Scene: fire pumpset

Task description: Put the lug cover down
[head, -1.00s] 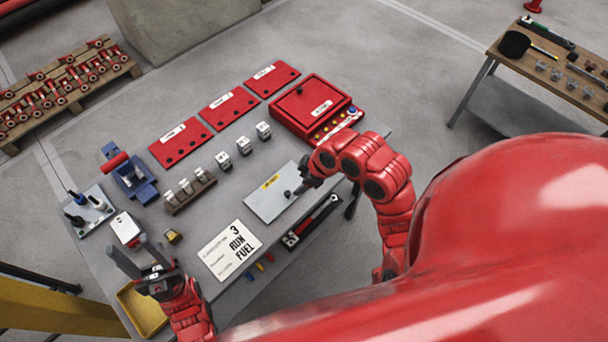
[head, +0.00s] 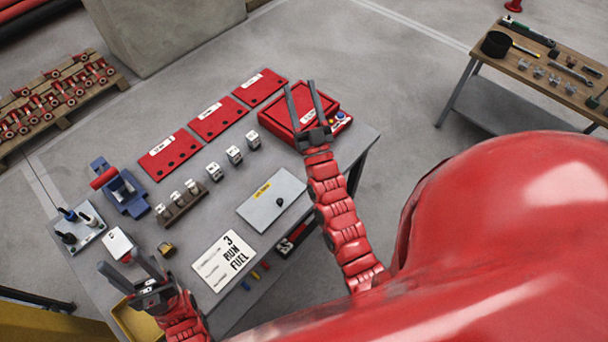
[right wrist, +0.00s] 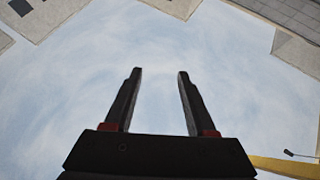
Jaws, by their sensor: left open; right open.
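The lug cover appears to be the flat grey plate (head: 262,212) with a black knob and a yellow label. It lies flat on the grey table, with nothing touching it. My right gripper (head: 300,84) is open and apart from the plate, overlapping the red box beyond it in the head view. In the right wrist view, the fingers (right wrist: 156,72) are spread with nothing between them. My left gripper (head: 121,262) is open and empty at the table's near left, near a small white box (head: 118,243).
The red box (head: 272,121) stands at the table's far right. Red plates (head: 170,155), small grey blocks (head: 235,155) and a blue fixture (head: 122,188) stand on the table. A printed card (head: 222,262) lies left of the grey plate. A second bench (head: 480,50) is at the right.

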